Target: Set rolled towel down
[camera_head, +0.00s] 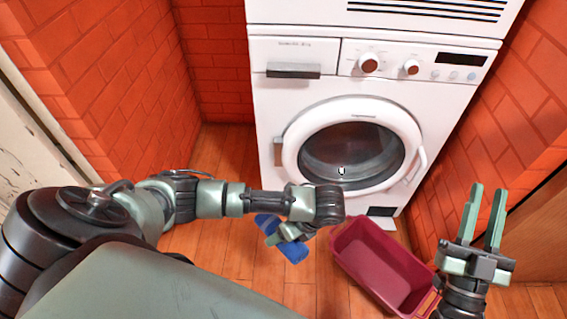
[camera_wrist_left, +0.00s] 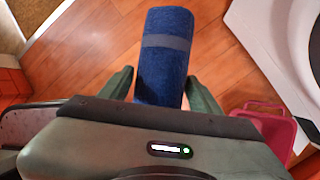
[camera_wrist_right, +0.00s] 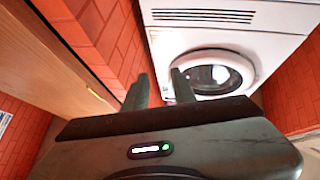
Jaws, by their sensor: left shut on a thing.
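The rolled towel (camera_head: 292,251) is blue and shows below my left wrist in the head view, partly hidden by my left gripper (camera_head: 279,236). In the left wrist view the towel (camera_wrist_left: 165,58) has a lighter band and lies between the fingers of my left gripper (camera_wrist_left: 162,92), which is shut on it. The floor shows behind the towel; I cannot tell its height above the floor. My right gripper (camera_head: 484,215) is open and empty, pointing up at the right. Its fingers (camera_wrist_right: 158,90) also show apart in the right wrist view.
A magenta basket (camera_head: 350,261) stands empty on the wooden floor (camera_head: 225,243), right of the towel. A white washing machine (camera_head: 268,134) with a closed round door stands behind. Orange brick walls (camera_head: 120,75) close in both sides. Floor left of the towel is clear.

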